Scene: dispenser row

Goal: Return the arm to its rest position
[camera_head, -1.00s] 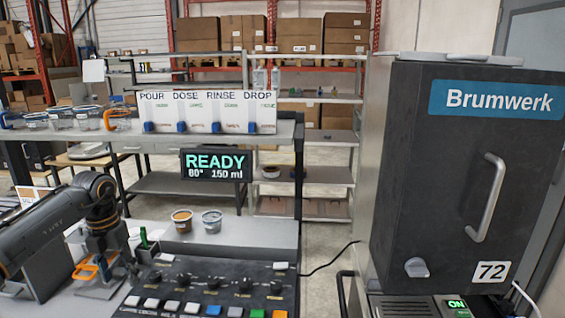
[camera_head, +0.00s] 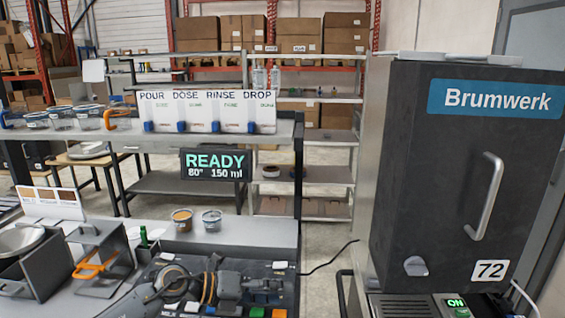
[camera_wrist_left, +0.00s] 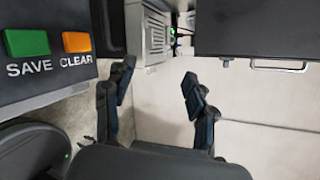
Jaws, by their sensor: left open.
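My left arm (camera_head: 215,288) lies low across the front of the control panel, stretching to the right in the head view. Its gripper (camera_head: 282,290) is over the panel's right part and hides many of the knobs and keys. In the left wrist view the two dark fingers of the left gripper (camera_wrist_left: 158,88) stand apart with nothing between them. The floor and the base of the machine show beyond them. My right gripper is in neither view.
The control panel's green SAVE (camera_wrist_left: 27,43) and orange CLEAR (camera_wrist_left: 77,42) buttons are close left of the fingers. The dark Brumwerk machine (camera_head: 455,200) stands at the right. Two small cups (camera_head: 182,220) (camera_head: 212,221) sit behind the panel. An orange-handled holder (camera_head: 105,262) stands at the left.

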